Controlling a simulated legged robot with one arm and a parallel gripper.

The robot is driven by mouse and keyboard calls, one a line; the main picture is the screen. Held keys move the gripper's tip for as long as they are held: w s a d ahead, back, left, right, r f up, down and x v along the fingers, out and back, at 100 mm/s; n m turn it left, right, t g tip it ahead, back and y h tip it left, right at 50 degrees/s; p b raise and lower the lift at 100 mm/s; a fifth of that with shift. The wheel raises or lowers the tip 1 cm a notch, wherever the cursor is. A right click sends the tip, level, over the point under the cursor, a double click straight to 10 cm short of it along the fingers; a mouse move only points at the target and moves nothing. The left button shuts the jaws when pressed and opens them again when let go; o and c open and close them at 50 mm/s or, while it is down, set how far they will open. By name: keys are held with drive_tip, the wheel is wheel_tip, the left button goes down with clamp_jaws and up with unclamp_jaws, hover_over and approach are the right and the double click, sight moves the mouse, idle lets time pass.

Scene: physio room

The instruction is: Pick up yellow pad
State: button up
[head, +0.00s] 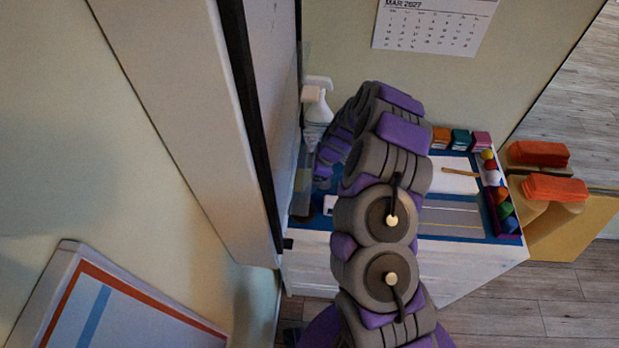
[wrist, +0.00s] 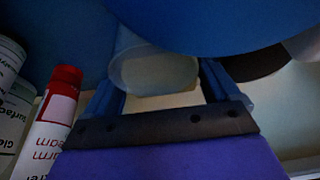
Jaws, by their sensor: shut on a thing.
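My gripper (wrist: 160,88) shows in the wrist view, its two blue fingers standing on either side of a pale yellowish thing (wrist: 165,101). It is shut on this thing, which may be the yellow pad; the view is too dark and close to be sure. A rounded, pale translucent shape (wrist: 155,72) lies just beyond it and partly covers it. In the head view, my arm reaches over the white cabinet and hides the gripper. No clear yellow pad shows on the cabinet top there.
The cabinet's blue top (head: 463,229) holds a spray bottle (head: 317,105), small coloured boxes (head: 461,139), and a tray of coloured balls (head: 503,208). A tall white panel stands close at left. A red-capped tube (wrist: 55,115) is left of my gripper.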

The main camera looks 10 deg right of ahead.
drive_tip(key=r, duration=0.3)
drive_tip(key=shift+s+r+p, duration=0.15)
drive_tip(key=shift+s+p, duration=0.05)
drive_tip(key=shift+p, duration=0.2)
drive_tip(key=s+a, duration=0.1)
drive_tip(key=s, duration=0.4)
drive_tip(key=s+a+p, duration=0.1)
drive_tip(key=s, duration=0.5)
drive_tip(key=s+a+p, duration=0.1)
drive_tip(key=s+a, duration=0.1)
drive_tip(key=s, duration=0.4)
drive_tip(key=shift+s+a, duration=0.1)
drive_tip(key=o, duration=0.5)
drive_tip(key=c, duration=0.3)
drive_tip(key=shift+c, duration=0.2)
